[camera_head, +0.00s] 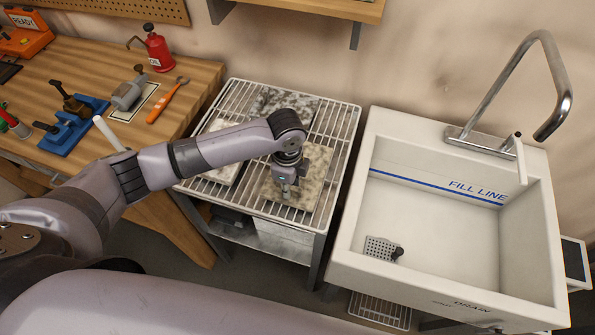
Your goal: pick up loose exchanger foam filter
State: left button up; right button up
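A wire rack (338,122) in the middle carries several flat foam-like pads. A beige, stained pad (318,165) lies at the front right of the rack. A grey speckled pad (268,101) lies at the back, and a paler pad (221,172) lies at the left, partly behind my arm. I cannot tell which of them is the loose exchanger filter. My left gripper (288,196) points down over the beige pad, its tips at or just above the surface. Its finger gap is too small to make out. My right gripper does not show.
A white sink (425,215) with a metal faucet (515,75) and a small drain grate (381,250) stands right of the rack. A wooden bench (85,75) at left holds a blue clamp (72,132), an orange wrench (166,103) and a red can (158,52).

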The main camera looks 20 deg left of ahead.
pick_arm(q)
grip_shut()
jog(key=shift+r, duration=0.15)
